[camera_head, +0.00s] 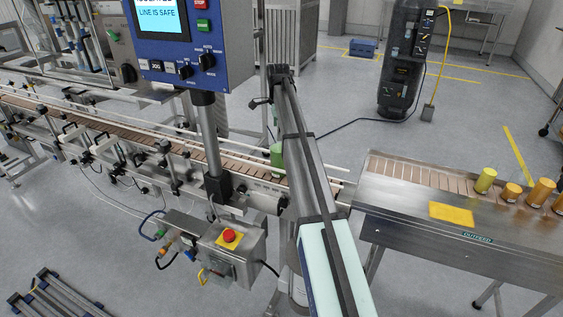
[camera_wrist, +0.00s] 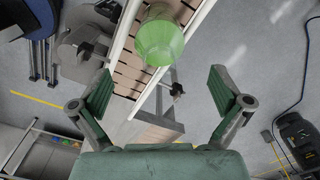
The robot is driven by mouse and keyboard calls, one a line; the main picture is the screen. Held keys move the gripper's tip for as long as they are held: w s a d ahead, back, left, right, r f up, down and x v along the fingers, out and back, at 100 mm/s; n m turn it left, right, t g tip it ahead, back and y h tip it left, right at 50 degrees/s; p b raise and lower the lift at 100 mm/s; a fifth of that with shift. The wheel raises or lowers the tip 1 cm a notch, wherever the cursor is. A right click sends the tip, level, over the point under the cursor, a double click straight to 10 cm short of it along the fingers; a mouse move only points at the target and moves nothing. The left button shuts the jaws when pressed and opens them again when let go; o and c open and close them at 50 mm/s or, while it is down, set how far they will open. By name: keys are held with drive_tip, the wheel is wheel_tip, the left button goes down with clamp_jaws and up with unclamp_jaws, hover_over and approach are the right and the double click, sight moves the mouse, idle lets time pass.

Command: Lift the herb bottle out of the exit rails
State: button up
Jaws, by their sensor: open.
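The herb bottle is a green bottle (camera_head: 277,155) standing on the conveyor between the exit rails (camera_head: 312,177), near the conveyor's right end in the head view. In the wrist view the green bottle (camera_wrist: 160,42) shows at top centre, beyond the fingertips, with a rail (camera_wrist: 189,38) beside it. My gripper (camera_wrist: 160,92) is open and empty, its two dark green finger pads spread wide. The bottle lies ahead of the gap between them, and no finger touches it. In the head view I cannot make out the fingers.
An outfeed table (camera_head: 405,235) at right carries a yellow-green bottle (camera_head: 485,180), several orange ones and a flat yellow plate (camera_head: 451,213). A blue control panel (camera_head: 190,45) on a post stands left of the bottle. A box with a red button (camera_head: 229,236) sits in front of the conveyor.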

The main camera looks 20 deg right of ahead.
sight(279, 144)
drive_tip(key=shift+f+p, duration=0.85)
drive_tip(key=shift+f, duration=2.35)
drive_tip(key=c, duration=1.8)
drive_tip(key=shift+r, duration=0.1)
wheel_tip(279, 144, up, 10)
drive_tip(key=b, duration=0.2)
drive_tip(key=shift+b, duration=0.4)
drive_tip(key=shift+r, duration=0.1)
